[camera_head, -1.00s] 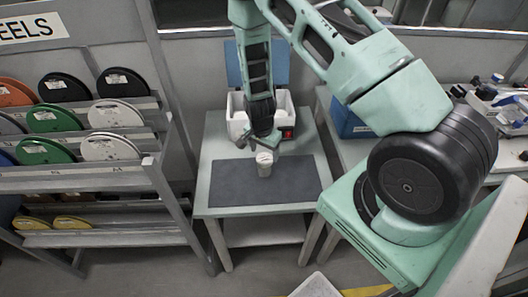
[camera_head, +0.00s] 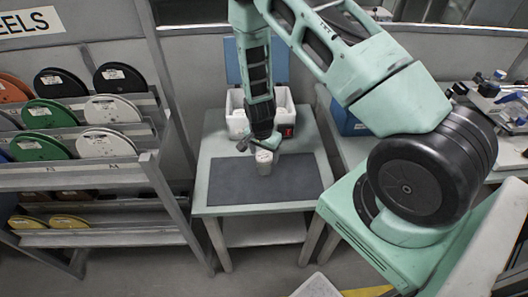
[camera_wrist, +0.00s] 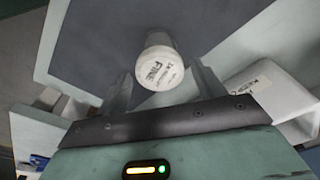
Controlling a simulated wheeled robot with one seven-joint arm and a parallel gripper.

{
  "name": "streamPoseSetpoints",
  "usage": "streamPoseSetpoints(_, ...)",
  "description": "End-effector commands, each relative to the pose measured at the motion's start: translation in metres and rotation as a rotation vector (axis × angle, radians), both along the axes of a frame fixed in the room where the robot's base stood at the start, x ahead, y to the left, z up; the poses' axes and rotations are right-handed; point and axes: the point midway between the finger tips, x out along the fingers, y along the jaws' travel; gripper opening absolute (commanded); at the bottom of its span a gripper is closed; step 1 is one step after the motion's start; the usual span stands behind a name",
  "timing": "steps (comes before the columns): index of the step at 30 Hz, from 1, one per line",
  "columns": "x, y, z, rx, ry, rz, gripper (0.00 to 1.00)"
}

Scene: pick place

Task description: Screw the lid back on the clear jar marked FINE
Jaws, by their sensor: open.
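The jar (camera_head: 264,168) stands upright on the dark mat on the table. The top looks seated on the jar. My gripper (camera_head: 263,149) is just above the jar. In the wrist view my gripper (camera_wrist: 164,84) is open, with one finger left and one right of the jar top and gaps on both sides. No separate lid shows.
The dark mat (camera_head: 225,183) is otherwise bare. A rack of reels (camera_head: 105,146) is at left. A blue bin (camera_head: 350,124) and a cluttered bench are at right.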

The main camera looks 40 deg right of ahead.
Motion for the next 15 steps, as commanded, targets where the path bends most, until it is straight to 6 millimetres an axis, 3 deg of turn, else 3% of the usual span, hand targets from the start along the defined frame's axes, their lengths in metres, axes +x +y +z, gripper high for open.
streamPoseSetpoints(5,0.0,0.0,0.0003,0.0,0.0,0.0,0.69)
streamPoseSetpoints(8,0.0,0.0,0.0004,0.0,0.0,0.0,0.44)
streamPoseSetpoints(15,-0.0001,0.0,0.0002,0.0,0.0,0.0,0.41)
